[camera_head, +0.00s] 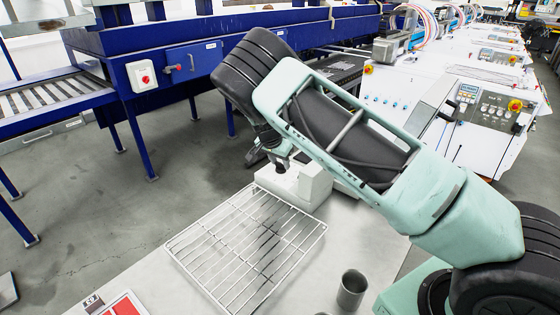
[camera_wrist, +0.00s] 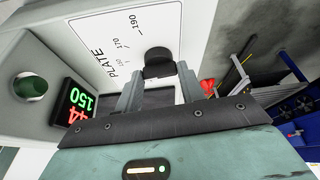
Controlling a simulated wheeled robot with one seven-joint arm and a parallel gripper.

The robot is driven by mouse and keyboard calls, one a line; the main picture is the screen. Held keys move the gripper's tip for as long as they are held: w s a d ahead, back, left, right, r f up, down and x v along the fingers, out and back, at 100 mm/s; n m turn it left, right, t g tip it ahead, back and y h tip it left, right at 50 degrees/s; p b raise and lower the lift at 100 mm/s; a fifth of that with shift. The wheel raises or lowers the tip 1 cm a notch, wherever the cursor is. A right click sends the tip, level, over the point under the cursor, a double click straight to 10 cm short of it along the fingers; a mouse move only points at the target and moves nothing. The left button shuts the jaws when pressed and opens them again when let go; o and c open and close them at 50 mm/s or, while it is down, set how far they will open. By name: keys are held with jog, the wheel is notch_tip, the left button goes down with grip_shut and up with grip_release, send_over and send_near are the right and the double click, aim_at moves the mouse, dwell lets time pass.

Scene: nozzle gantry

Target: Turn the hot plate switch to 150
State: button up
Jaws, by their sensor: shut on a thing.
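The hot plate (camera_head: 312,186) is a white box on the bench in the head view, partly hidden by my arm. In the wrist view its white panel (camera_wrist: 95,45) bears the word PLATE and a printed scale, with 170 and 190 legible. A black round switch knob (camera_wrist: 158,58) sits beside the scale; its pointer is not clear. In the head view the fingers are hard to make out.
A grey metal cup (camera_head: 352,289) stands in front. A red-and-white item (camera_head: 122,305) lies at the bottom left. A blue machine frame (camera_head: 150,45) stands behind across the floor.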

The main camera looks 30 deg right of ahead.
jog(key=shift+w+m, duration=0.1)
jog(key=shift+m, duration=0.6)
jog(key=o, duration=1)
jog(key=b+v, duration=0.1)
jog(key=v, duration=0.4)
jog(key=b+v, duration=0.1)
jog(key=v, duration=0.5)
jog(key=b+v, duration=0.2)
jog(key=v, duration=0.4)
jog(key=shift+w+a+r, duration=0.15)
jog(key=shift+w+a, duration=0.15)
jog(key=shift+a, duration=0.05)
